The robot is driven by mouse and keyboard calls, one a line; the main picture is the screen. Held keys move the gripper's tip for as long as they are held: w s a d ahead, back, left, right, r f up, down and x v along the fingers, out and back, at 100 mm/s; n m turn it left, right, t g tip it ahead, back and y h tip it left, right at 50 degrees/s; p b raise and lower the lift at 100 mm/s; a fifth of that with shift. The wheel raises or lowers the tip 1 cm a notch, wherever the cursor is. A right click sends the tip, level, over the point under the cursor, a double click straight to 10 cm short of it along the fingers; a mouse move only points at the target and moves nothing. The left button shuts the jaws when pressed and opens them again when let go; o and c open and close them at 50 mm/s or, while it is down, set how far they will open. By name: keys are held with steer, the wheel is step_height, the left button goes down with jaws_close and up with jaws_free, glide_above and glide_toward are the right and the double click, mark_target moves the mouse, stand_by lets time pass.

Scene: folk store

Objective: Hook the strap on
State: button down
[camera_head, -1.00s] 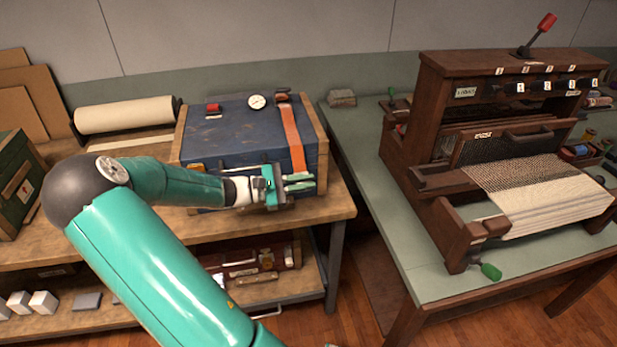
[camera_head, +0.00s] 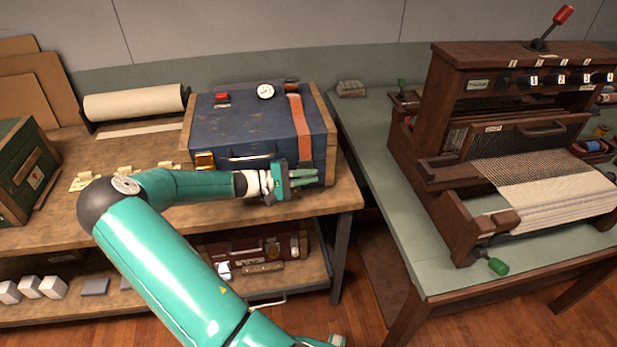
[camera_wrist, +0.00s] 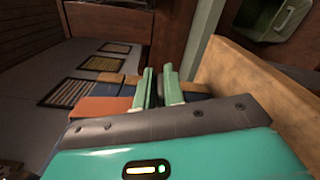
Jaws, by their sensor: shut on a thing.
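A blue case (camera_head: 235,125) with wooden ends lies on the wooden bench. An orange strap (camera_head: 299,125) runs across its lid near the right end and down over the front edge. My gripper (camera_head: 303,178) is at the case's front right, over the strap's lower part. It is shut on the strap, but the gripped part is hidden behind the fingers. In the wrist view, the two green fingers (camera_wrist: 158,90) point away, with an orange patch of strap (camera_wrist: 100,107) beside them.
A loom (camera_head: 520,150) stands on the green table to the right, across a narrow gap. A paper roll (camera_head: 135,103) and a green box (camera_head: 25,170) are on the bench's left. A red case (camera_head: 270,250) sits on the shelf below.

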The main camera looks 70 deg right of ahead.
steer(key=shift+w+f, duration=0.15)
steer(key=shift+f, duration=0.25)
steer(key=c, duration=1.5)
jaws_free()
steer(key=shift+d, duration=0.1)
steer(key=shift+c, duration=0.2)
steer(key=shift+r, duration=0.15)
steer(key=v, duration=1.3)
steer(key=shift+w+a, duration=0.25)
steer(key=shift+w, duration=0.05)
